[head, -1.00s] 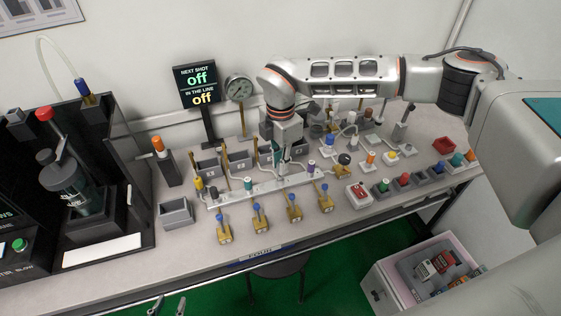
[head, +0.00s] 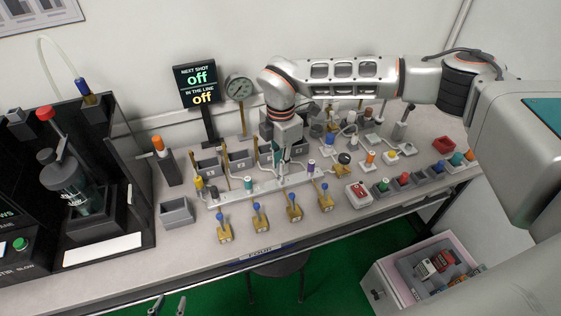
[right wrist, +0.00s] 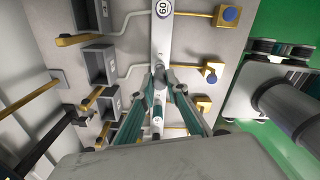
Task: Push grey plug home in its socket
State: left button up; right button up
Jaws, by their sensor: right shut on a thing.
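A pale manifold rail (head: 265,187) lies along the bench with several upright coloured plugs on it, among them a teal one (head: 248,183) and a purple-topped one (head: 311,166). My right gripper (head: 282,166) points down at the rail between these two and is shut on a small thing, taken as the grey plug. In the right wrist view, its fingertips (right wrist: 159,73) meet over the rail (right wrist: 162,40). The fingers hide most of the plug and its socket, so its depth cannot be told. My left gripper (head: 168,305) shows at the bottom edge, fingertips apart and empty.
Brass valves with blue knobs (head: 260,218) stand in front of the rail, and grey bins (head: 240,160) behind it. A gauge (head: 240,90) and a sign (head: 199,86) stand at the back. Several small coloured-top parts crowd the right side.

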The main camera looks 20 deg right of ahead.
jog(key=shift+f+b, duration=0.5)
jog(key=shift+f, duration=0.9)
jog(key=o, duration=0.9)
jog(key=shift+c, duration=0.2)
jog(key=shift+r, duration=0.25)
notch_tip(320, 180, up, 12)
jog(key=shift+f, duration=0.2)
